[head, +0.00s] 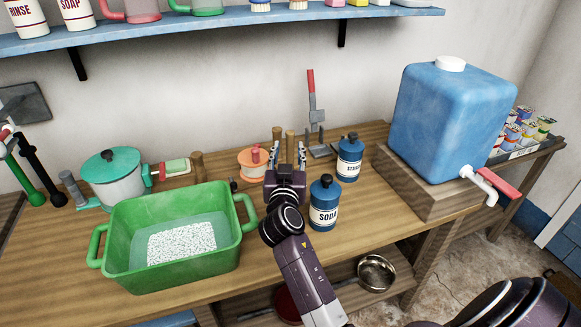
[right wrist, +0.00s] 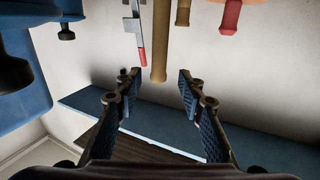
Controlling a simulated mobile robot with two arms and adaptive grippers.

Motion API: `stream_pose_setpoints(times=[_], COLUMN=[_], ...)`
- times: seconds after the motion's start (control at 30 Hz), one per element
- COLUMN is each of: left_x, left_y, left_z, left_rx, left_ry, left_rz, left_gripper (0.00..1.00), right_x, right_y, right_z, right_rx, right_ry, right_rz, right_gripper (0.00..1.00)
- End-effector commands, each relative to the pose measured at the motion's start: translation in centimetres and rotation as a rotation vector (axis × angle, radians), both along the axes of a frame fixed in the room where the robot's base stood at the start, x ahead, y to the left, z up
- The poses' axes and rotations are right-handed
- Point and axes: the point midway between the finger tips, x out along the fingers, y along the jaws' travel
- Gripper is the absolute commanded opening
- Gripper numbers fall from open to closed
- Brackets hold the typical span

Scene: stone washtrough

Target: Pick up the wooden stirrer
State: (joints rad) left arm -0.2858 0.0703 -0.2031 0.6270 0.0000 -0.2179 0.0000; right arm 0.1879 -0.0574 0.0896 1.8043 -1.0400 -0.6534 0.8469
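Two upright wooden rods stand toward the back of the bench: one (head: 290,140) shows between the fingertips of my right gripper (head: 288,153), the other (head: 277,132) just left of it. I cannot tell for certain which is the wooden stirrer. In the right wrist view the nearer rod (right wrist: 159,50) points down from the top of the picture, between the lines of the open fingers (right wrist: 155,92); the other rod (right wrist: 183,12) is right of it. The gripper is open and empty, with no contact visible. The rods' lower ends are hidden. My left gripper is not in view.
Blue SODA (head: 325,204) and STARCH (head: 350,157) canisters stand close right of the gripper. A green basin (head: 120,275) is at left, an orange pot (head: 250,163) behind. A red-handled metal tool (head: 311,95) stands behind the rods. A blue tank (head: 450,115) is at right.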

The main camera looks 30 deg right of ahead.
Motion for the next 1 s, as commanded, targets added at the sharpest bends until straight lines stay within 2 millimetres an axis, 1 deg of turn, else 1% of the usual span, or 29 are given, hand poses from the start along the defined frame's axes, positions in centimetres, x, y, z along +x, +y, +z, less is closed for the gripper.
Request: stream_pose_setpoints(times=[0.03,0.1,0.2,0.27,0.37,0.53,0.7,0.87,0.9,1.0], left_x=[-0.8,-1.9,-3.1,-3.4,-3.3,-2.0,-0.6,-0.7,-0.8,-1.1], left_y=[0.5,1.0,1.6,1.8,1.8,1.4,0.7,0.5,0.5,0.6], left_z=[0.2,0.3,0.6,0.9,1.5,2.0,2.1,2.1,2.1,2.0], left_rx=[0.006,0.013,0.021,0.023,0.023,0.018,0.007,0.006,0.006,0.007], left_ry=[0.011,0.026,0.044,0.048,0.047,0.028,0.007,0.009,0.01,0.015], left_rz=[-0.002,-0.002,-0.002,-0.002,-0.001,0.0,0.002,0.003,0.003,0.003], left_gripper=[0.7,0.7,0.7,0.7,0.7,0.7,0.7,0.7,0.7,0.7], right_x=[0.5,1.0,1.6,2.1,3.2,4.7,5.2,5.2,5.2,5.2], right_y=[-0.4,-0.8,-1.3,-1.7,-2.6,-3.6,-4.0,-4.0,-4.0,-4.0], right_z=[0.2,0.2,0.2,0.2,0.3,0.0,-0.1,-0.2,-0.2,-0.2], right_rx=[-0.001,-0.001,-0.001,-0.001,-0.001,0.001,0.001,0.001,0.001,0.001], right_ry=[-0.001,0.001,0.001,0.002,0.001,0.001,0.0,0.0,0.0,0.0], right_rz=[0.0,0.0,-0.001,-0.001,-0.001,-0.001,-0.001,0.0,0.0,0.0], right_gripper=[0.36,0.36,0.36,0.36,0.36,0.36,0.36,0.36,0.35,0.24])
